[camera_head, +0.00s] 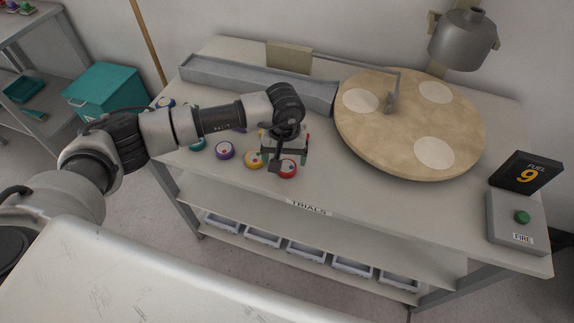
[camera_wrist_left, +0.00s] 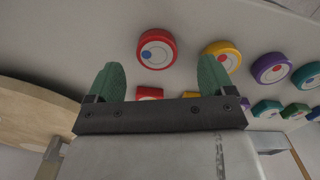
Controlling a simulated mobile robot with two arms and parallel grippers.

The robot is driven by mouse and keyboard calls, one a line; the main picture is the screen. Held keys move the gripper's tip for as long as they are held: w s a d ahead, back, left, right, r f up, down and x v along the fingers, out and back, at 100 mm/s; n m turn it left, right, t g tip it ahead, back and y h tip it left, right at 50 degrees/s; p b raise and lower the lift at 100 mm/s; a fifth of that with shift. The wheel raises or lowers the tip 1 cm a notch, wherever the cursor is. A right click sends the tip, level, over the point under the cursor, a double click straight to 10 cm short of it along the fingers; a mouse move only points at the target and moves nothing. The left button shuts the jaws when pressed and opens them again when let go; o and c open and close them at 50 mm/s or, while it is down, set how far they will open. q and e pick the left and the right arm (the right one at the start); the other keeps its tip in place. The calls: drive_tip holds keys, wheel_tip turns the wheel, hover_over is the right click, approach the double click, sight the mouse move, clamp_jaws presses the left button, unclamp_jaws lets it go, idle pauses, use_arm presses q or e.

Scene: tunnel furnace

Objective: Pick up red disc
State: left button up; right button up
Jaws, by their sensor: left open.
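The red disc (camera_head: 288,169), with a pale centre and a small blue dot, lies on the table near its front edge. My left gripper (camera_head: 289,159) is just above and behind it in the head view and partly covers it. In the left wrist view the red disc (camera_wrist_left: 156,48) shows between and beyond the two green fingertips (camera_wrist_left: 160,72), which are apart. Nothing is held between them. Small red patches show just past the gripper's bar in the wrist view; I cannot tell what they are. My right gripper is not in view.
A yellow disc (camera_head: 253,159) lies close beside the red one, then a purple disc (camera_head: 225,150) and several more. A round turntable (camera_head: 390,145) with pale circles stands right. A grey trough (camera_head: 235,75) runs behind.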

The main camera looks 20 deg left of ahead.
sight(287, 166)
use_arm(q)
drive_tip(key=shift+w+d+f+p, duration=0.15)
drive_tip(key=shift+f+p, duration=0.15)
drive_tip(key=shift+f, duration=0.85)
drive_tip(key=shift+w+f+p, duration=0.15)
drive_tip(key=shift+f+p, duration=0.15)
drive_tip(key=shift+f, duration=0.85)
drive_tip(key=c, duration=1)
drive_tip(key=shift+c, duration=0.2)
drive_tip(key=shift+r, duration=0.15)
